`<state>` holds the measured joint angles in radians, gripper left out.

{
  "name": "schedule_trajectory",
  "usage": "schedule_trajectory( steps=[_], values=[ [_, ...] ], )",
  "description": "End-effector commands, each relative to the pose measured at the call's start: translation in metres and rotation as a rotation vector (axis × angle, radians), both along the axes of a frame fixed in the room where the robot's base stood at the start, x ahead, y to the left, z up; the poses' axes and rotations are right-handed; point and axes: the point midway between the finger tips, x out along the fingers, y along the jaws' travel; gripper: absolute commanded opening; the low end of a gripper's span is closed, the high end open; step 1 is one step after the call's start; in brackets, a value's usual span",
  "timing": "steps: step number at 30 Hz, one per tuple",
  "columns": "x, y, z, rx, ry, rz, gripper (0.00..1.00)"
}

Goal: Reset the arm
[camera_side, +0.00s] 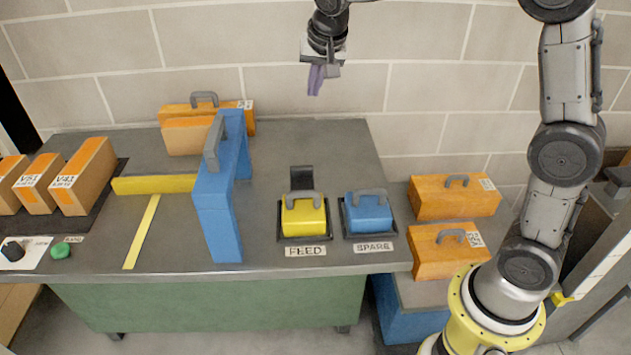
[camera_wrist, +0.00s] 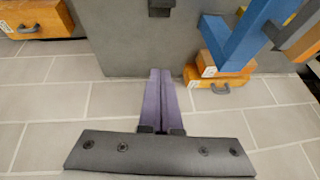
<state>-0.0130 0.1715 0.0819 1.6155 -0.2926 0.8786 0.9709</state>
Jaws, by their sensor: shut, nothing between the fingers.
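My gripper (camera_side: 316,80) hangs high above the back edge of the grey table (camera_side: 340,150), in front of the block wall in the side view. Its two purple fingers are together with nothing between them. In the wrist view my gripper (camera_wrist: 161,75) shows the same purple fingers side by side, pointing towards the table's edge. It is well apart from every object.
A yellow case (camera_side: 303,218) sits at FEED and a blue case (camera_side: 368,213) at SPARE. A tall blue frame (camera_side: 219,205) and a yellow bar (camera_side: 155,184) stand left of them. Orange cases (camera_side: 454,197) lie right of the table. Air around my gripper is clear.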

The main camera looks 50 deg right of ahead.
Motion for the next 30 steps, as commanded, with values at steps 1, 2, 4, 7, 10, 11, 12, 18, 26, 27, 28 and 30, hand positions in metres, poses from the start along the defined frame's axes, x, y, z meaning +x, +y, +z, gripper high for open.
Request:
schedule_trajectory(
  steps=[1,2,4,7,10,11,12,18,26,27,28,30],
  values=[
    [-0.019,0.001,0.019,0.003,-0.028,0.009,0.0],
    [-0.03,0.001,0.026,0.005,-0.039,0.017,0.0],
    [-0.057,0.004,0.042,0.007,-0.06,0.044,0.0],
    [-0.098,0.007,0.056,0.004,-0.083,0.094,0.0],
    [-0.139,0.011,0.063,-0.005,-0.099,0.158,0.0],
    [-0.152,0.012,0.063,-0.009,-0.102,0.179,0.0],
    [-0.169,0.014,0.062,-0.014,-0.107,0.209,0.0],
    [-0.246,0.025,0.041,-0.051,-0.108,0.38,0.0],
    [-0.311,0.04,-0.018,-0.104,-0.025,0.645,0.0],
    [-0.314,0.041,-0.025,-0.109,-0.006,0.679,0.0],
    [-0.316,0.042,-0.028,-0.114,0.005,0.7,0.0],
    [-0.316,0.043,-0.029,-0.129,0.011,0.743,0.0]
  ],
)
